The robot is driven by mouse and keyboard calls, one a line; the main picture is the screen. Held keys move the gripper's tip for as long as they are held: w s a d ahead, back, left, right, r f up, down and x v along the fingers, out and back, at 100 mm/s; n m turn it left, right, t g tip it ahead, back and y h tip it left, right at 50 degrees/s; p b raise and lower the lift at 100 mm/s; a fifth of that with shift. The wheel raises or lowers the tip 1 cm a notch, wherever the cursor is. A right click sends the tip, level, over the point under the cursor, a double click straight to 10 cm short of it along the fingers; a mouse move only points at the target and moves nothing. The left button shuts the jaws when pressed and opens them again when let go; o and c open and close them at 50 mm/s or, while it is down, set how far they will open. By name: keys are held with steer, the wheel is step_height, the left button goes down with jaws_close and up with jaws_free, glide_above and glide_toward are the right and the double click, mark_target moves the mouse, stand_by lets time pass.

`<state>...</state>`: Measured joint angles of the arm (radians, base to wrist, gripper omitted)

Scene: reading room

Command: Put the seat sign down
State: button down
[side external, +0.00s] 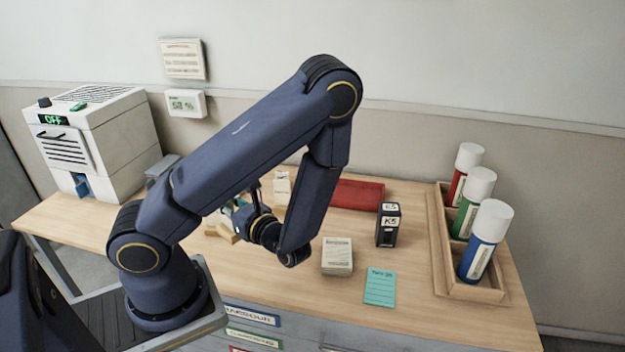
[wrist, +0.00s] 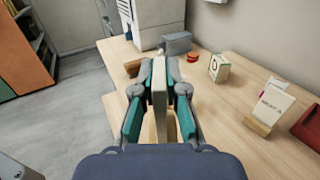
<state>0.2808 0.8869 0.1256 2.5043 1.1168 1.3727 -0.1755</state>
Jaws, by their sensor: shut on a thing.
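My gripper (wrist: 160,92) is shut on a thin pale upright panel (wrist: 159,88), the seat sign, seen nearly edge-on between the teal-padded fingers in the wrist view. Its lettering does not show. A strip of light wood shows below it, but I cannot tell if it is the sign's foot or the table. In the side external view my gripper (side external: 239,207) is low over the left part of the wooden table (side external: 330,290), partly hidden by my arm. I cannot tell whether the sign touches the table.
A lettered card on a wooden foot (wrist: 268,108), a block marked with a ring (wrist: 219,67) and a red round thing (wrist: 193,57) stand to the right. A white machine (side external: 95,140) is at left. A black K5 box (side external: 388,226) and a tray of bottles (side external: 470,290) are at right.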

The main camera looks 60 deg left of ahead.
steer(key=w+a+r+m+t+h, duration=0.25)
steer(key=w+m+t, duration=0.5)
steer(key=w, duration=0.65)
steer(key=w+a+r+m+t+h, duration=0.15)
steer(key=w+a+m+t, duration=0.3)
steer(key=w+t, duration=0.7)
steer(key=w+a+f, duration=0.2)
steer(key=w+f, duration=0.5)
steer(key=w+a+f+g, duration=0.1)
steer(key=w+a+f, duration=0.2)
steer(key=w+f, duration=0.3)
steer(key=shift+w+f+h, duration=0.3)
steer(key=shift+w+f, duration=0.05)
steer(key=shift+w, duration=0.15)
steer(key=shift+a, duration=0.1)
steer(key=shift+f, duration=0.15)
steer(key=c, duration=1.2)
jaws_free()
steer(key=shift+c, duration=0.2)
steer(key=shift+o, duration=0.2)
